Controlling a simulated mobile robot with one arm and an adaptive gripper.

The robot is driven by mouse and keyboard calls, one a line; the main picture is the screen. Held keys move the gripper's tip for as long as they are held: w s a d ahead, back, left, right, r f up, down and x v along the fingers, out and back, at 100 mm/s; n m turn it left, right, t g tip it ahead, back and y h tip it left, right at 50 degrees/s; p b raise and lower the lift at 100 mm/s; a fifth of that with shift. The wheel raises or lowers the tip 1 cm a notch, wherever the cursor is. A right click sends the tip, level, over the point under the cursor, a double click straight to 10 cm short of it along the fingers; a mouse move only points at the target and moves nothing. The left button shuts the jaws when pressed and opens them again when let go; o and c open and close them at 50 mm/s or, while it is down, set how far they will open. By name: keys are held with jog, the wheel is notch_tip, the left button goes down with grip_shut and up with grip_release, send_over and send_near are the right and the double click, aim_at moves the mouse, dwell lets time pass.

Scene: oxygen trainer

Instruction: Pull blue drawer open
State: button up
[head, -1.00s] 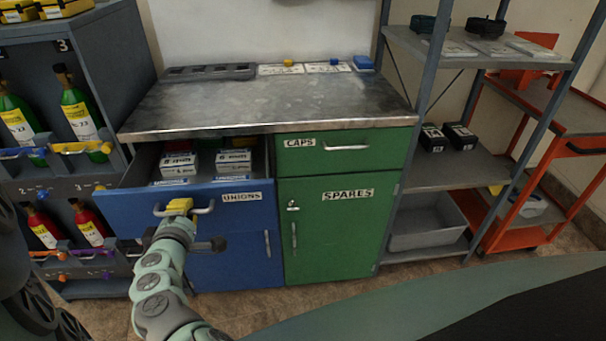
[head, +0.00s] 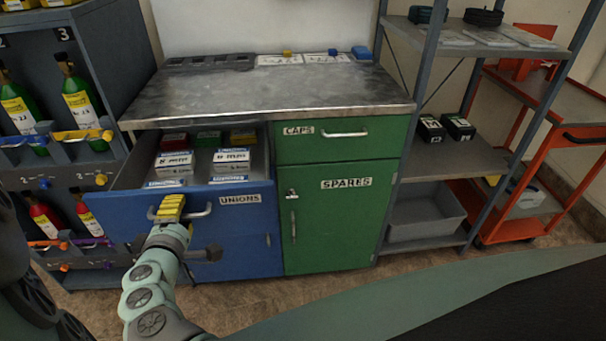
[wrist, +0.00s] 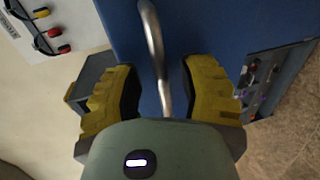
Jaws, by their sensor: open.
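The blue drawer (head: 241,222), labelled UNIONS, stands out from the cabinet under the worktop, its inside showing from above. Its metal handle (head: 199,213) is on the drawer front. My gripper (head: 170,207) is at the left part of the handle. In the wrist view, the yellow fingers of my gripper (wrist: 160,75) are apart, one on each side of the handle bar (wrist: 157,50), with gaps visible on both sides.
A green CAPS drawer (head: 300,149) and a green SPARES door (head: 340,220) are shut at the right. A bottle rack (head: 62,170) stands close on the left. Grey shelving (head: 450,165) and an orange trolley (head: 556,165) stand at the right. Bare floor shows in front.

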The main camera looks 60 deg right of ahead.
notch_tip(320, 180, up, 8)
jog(key=shift+d+r, duration=0.15)
jog(key=shift+r, duration=0.1)
jog(key=shift+s+r, duration=0.1)
jog(key=shift+r, duration=0.6)
jog(key=shift+o, duration=0.3)
